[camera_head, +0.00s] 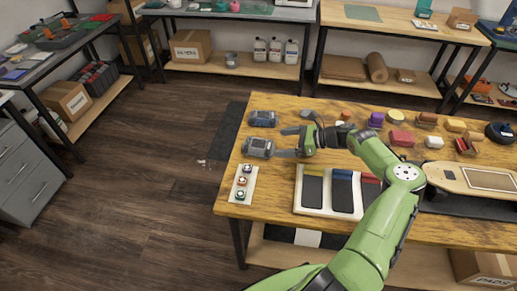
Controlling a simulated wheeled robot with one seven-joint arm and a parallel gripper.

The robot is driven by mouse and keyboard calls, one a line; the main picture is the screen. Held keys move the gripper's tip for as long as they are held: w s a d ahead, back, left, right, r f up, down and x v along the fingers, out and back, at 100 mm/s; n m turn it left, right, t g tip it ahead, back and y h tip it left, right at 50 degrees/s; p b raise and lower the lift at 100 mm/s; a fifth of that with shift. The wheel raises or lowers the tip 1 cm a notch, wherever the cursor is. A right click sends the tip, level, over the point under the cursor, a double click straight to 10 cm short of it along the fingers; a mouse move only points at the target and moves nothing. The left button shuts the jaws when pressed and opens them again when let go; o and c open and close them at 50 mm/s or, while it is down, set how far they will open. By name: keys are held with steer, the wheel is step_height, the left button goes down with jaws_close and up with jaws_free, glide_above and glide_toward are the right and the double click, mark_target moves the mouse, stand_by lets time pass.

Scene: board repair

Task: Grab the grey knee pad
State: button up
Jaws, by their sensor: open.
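Two dark pads lie at the left end of the wooden workbench. The nearer, greyer one, which looks like the grey knee pad (257,147), rests flat near the bench's left edge. The farther pad (263,118) looks bluer and lies just behind it. My gripper (287,143) is open, with its fingers pointing left. It is just right of the grey knee pad, and the nearer finger appears close to the pad's right end. I cannot tell whether they touch. Nothing shows between the fingers.
A pale strip with small round parts (243,184) lies in front of the pads. A white board with dark panels (326,209) lies below my arm. Several small blocks and pots fill the bench's back right. A skateboard deck (455,178) lies at right.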

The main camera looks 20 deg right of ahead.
mark_target(265, 145)
steer(key=x, duration=0.3)
steer(key=b+x, duration=0.1)
steer(key=x, duration=0.2)
steer(key=b+x, duration=0.1)
steer(key=x, duration=0.2)
steer(key=shift+f, duration=0.3)
steer(key=shift+s+d+r, duration=0.1)
steer(key=shift+r, duration=0.05)
steer(key=c, duration=0.8)
